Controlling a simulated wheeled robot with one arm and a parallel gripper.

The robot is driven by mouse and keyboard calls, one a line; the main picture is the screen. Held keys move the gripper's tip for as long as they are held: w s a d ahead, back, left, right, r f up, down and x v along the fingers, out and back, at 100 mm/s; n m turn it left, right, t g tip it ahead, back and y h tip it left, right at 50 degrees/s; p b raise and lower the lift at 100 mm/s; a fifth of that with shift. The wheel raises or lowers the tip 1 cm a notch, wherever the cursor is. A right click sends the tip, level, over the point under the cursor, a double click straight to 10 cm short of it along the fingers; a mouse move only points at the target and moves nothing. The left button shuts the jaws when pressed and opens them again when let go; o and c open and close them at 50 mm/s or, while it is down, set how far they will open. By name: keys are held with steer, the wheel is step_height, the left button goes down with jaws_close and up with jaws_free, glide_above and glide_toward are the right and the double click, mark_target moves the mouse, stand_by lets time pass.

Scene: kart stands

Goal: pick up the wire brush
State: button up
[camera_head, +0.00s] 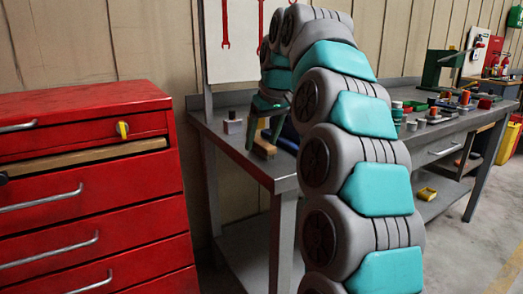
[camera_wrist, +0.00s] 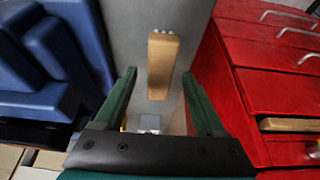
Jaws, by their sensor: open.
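The wire brush appears as a tan wooden block (camera_wrist: 160,70) with pale tufts at its far end in the wrist view. It lies on the grey workbench (camera_head: 225,108); in the head view its tan end (camera_head: 264,148) shows below my gripper (camera_head: 264,128). My gripper is open, its two green fingers pointing down. In the wrist view the brush lies in line with the gap between the fingers (camera_wrist: 159,75). There is space on both sides of it, and neither finger visibly touches it. My arm hides part of the bench in the head view.
A blue object (camera_wrist: 65,50) stands close to the left finger in the wrist view. A small pale item (camera_head: 233,126) is on the bench to the left. A red drawer cabinet (camera_head: 90,190) stands left of the bench. Several small items (camera_head: 440,112) lie farther right.

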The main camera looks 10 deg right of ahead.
steer(key=shift+f, duration=0.25)
stand_by(0.4)
steer(key=shift+c, duration=0.4)
jaws_close()
